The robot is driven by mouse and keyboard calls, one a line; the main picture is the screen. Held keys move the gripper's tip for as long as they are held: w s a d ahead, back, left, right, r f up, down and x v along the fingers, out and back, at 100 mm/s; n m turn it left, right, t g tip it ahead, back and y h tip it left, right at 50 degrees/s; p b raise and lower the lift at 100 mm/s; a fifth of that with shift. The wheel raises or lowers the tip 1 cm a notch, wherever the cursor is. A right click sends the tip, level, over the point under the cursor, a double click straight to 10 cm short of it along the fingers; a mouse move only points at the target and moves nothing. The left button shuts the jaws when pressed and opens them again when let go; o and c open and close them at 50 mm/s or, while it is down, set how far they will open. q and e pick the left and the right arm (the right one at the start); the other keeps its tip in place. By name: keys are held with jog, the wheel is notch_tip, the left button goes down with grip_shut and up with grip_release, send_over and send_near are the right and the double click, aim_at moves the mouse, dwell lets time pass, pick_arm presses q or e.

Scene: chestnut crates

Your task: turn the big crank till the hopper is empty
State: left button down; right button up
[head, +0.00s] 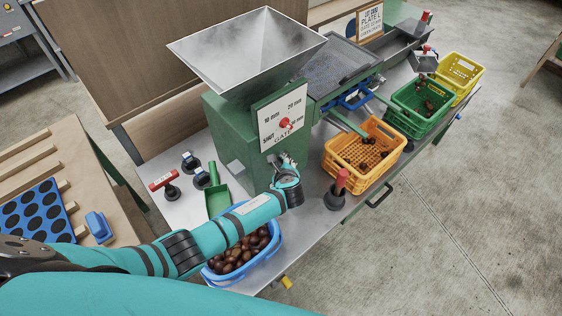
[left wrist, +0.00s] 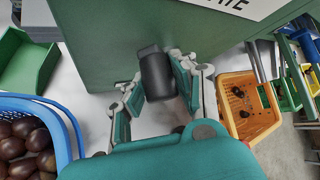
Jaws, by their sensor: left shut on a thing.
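The metal hopper (head: 247,50) stands open-topped on the green machine body (head: 228,135). I see bare grey walls inside it and no chestnuts. My left gripper (head: 286,166) is at the front of the machine, below the gate plate (head: 283,117) with its red knob. In the left wrist view its fingers (left wrist: 160,88) are closed around a dark cylindrical grip (left wrist: 155,72), close to the green wall. This looks like the crank's handle; the crank's arm is hidden. My right gripper is out of view.
A blue basket (head: 262,262) of chestnuts stands below my left arm. An orange crate (head: 345,160) with a few chestnuts, a green crate (head: 405,118) and a yellow crate (head: 470,72) line the bench's right side. A red-handled tool (head: 341,183) stands near the orange crate.

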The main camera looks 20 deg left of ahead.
pick_arm(q)
jog(key=shift+w+r, duration=0.25)
jog(key=shift+r, duration=0.05)
jog(key=c, duration=1)
grip_release()
jog(key=shift+s+f, duration=0.1)
jog(key=v, duration=1.2)
jog(key=shift+d, duration=0.1)
